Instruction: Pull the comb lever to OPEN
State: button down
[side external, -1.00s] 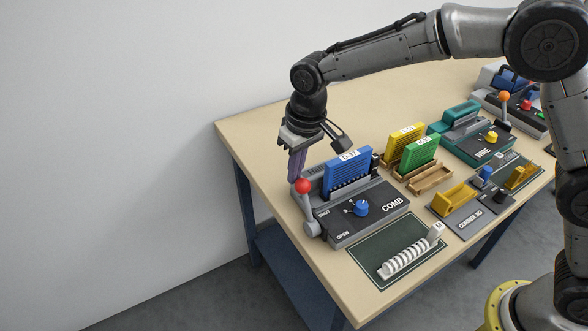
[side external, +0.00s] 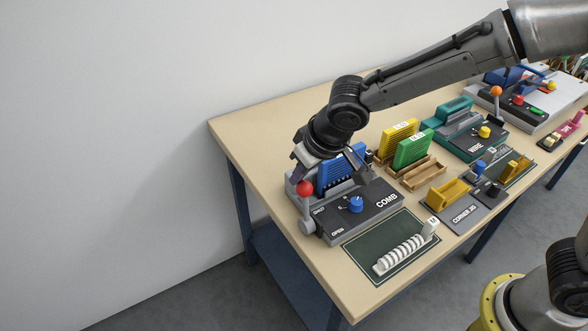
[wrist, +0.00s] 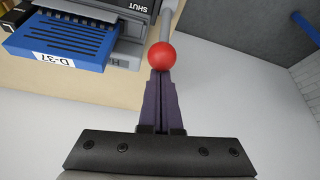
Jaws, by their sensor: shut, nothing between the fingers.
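The grey comb machine (side external: 385,207) sits at the table's left end. Its lever has a red ball knob (side external: 304,188) and stands up on the machine's left side, by the SHUT label. The OPEN label is nearer the front edge. My gripper (wrist: 160,77) is shut and empty, its purple fingers pressed together. In the wrist view the fingertips are right at the red knob (wrist: 161,56), seemingly behind it; I cannot tell whether they touch. In the side view my wrist is low behind the lever and mostly hides the fingers.
A blue comb-slotted block (wrist: 62,40) marked D-37 stands in the machine, close beside my wrist. Yellow (side external: 397,138) and green (side external: 412,150) blocks stand in a wooden rack to the right. A white coil (side external: 400,254) lies on a dark green mat in front. Left of the table is free.

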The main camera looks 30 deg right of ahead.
jog(key=shift+s+t, duration=0.3)
jog(key=shift+s, duration=0.2)
jog(key=s+f, duration=0.1)
jog(key=s, duration=0.5)
jog(key=shift+s, duration=0.4)
jog(key=shift+f, duration=0.1)
jog(key=w+a+r, duration=0.1)
jog(key=w+r, duration=0.2)
jog(key=r, duration=0.1)
jog(key=s+r, duration=0.5)
jog(key=s, duration=0.2)
jog(key=shift+s+d, duration=0.15)
jog(key=shift+d, duration=0.1)
jog(key=shift+r, duration=0.1)
